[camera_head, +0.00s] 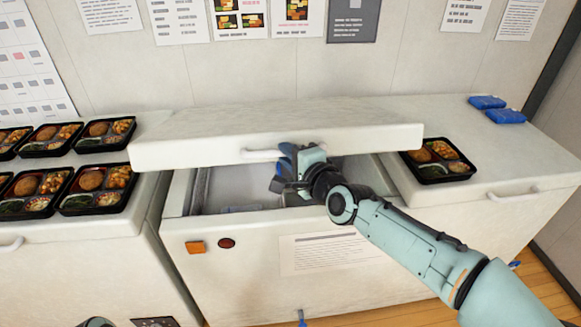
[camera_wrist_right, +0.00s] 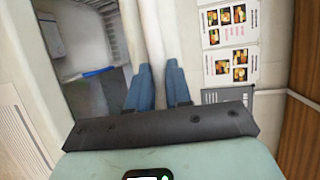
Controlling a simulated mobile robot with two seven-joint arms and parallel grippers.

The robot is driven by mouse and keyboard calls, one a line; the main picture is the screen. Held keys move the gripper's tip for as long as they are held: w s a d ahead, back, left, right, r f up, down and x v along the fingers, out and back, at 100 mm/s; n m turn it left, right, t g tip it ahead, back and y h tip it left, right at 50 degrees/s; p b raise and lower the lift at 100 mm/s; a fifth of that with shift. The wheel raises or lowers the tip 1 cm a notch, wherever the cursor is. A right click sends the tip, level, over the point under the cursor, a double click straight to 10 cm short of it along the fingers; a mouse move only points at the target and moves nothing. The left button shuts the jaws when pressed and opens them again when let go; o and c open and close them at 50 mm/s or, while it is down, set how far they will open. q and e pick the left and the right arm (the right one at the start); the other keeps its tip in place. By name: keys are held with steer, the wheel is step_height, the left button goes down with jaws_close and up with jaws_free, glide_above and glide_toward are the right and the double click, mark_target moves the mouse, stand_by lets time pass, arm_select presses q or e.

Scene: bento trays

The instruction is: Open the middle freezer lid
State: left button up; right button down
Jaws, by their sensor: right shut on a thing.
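The middle freezer's white lid (camera_head: 280,130) is tilted partly up in the head view, its front edge raised above the freezer body (camera_head: 250,265). A gap under it shows the interior (camera_head: 240,187). My right gripper (camera_head: 287,165) is shut on the lid's handle (camera_head: 258,154) at the front edge. In the right wrist view, the gripper's blue fingers (camera_wrist_right: 162,88) are at the lid edge, with the freezer interior (camera_wrist_right: 88,60) to the left. The handle is mostly hidden by the gripper. My left gripper is not in view.
Several filled bento trays (camera_head: 97,188) stand on the left freezer. One bento tray (camera_head: 437,160) is on the right freezer near the lid's right end. Blue packs (camera_head: 505,116) lie at the back right. The wall with posters is close behind the lid.

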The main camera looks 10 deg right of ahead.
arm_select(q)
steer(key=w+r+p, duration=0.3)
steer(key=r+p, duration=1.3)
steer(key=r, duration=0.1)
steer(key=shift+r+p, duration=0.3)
arm_select(e)
steer(key=w+r, duration=0.4)
steer(key=r, duration=0.4)
steer(key=w+r+g, duration=0.1)
steer(key=w+r, duration=0.3)
steer(key=r, duration=0.4)
steer(key=shift+w+r+m, duration=0.25)
steer(key=shift+w+m, duration=0.05)
steer(key=shift+w, duration=0.05)
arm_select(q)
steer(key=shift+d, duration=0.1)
